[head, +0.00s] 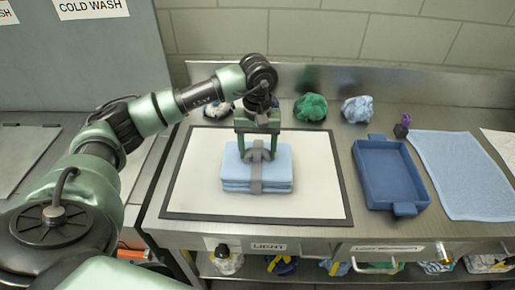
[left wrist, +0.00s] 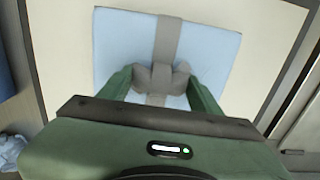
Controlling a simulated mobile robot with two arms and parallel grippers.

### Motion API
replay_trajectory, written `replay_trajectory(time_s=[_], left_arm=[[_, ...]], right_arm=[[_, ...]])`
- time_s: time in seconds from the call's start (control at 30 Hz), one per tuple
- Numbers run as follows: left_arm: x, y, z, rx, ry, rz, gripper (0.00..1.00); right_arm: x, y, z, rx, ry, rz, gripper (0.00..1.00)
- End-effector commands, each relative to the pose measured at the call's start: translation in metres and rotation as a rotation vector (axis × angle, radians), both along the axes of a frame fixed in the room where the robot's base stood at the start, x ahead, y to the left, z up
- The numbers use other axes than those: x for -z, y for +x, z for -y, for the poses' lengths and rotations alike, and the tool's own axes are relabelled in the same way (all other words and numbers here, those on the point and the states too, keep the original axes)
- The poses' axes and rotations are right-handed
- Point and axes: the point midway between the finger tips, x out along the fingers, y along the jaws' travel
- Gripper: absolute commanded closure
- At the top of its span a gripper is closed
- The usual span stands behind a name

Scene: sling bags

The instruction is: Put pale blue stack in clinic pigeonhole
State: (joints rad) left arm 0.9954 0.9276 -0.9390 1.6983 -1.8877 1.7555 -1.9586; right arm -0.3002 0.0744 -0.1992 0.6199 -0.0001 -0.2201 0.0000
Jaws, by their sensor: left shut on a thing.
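The pale blue stack (head: 240,183) is folded cloth with a grey band around it. It lies on the white panel with a dark border (head: 320,197) in the head view. My left gripper (head: 258,153) reaches down from above and is shut on the grey band's raised knot at the top of the stack. In the left wrist view, the fingers (left wrist: 160,80) close on the grey knot, and the pale blue stack (left wrist: 120,45) shows flat beneath. No clinic pigeonhole can be made out. My right gripper is not in view.
A blue tray (head: 388,175) with handles stands right of the panel, beside a light blue cloth (head: 455,172). Green (head: 310,107) and pale blue (head: 357,109) crumpled cloths lie at the back. A grey "COLD WASH" unit (head: 85,60) stands left. Cloth items lie on a lower shelf.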

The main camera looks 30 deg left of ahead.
Motion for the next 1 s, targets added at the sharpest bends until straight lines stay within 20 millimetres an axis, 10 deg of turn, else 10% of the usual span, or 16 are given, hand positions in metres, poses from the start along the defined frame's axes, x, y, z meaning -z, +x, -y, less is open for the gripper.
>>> replay_trajectory(time_s=[0.17, 0.2, 0.27, 0.7, 1.0], left_arm=[[0.001, 0.001, 0.0, 0.0, -0.001, 0.003, 1.0], [0.003, 0.0, 0.0, 0.0, 0.0, 0.0, 0.34], [0.002, 0.0, 0.0, 0.0, 0.0, 0.0, 0.17], [-0.005, 0.001, 0.0, 0.0, 0.0, 0.002, 0.15], [-0.063, 0.002, 0.0, 0.0, -0.001, 0.006, 0.15]], right_arm=[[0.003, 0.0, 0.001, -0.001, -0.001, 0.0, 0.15], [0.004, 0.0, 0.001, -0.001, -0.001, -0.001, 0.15], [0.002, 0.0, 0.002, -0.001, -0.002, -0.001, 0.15], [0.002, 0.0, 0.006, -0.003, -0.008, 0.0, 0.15], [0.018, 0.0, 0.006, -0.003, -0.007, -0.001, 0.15]])
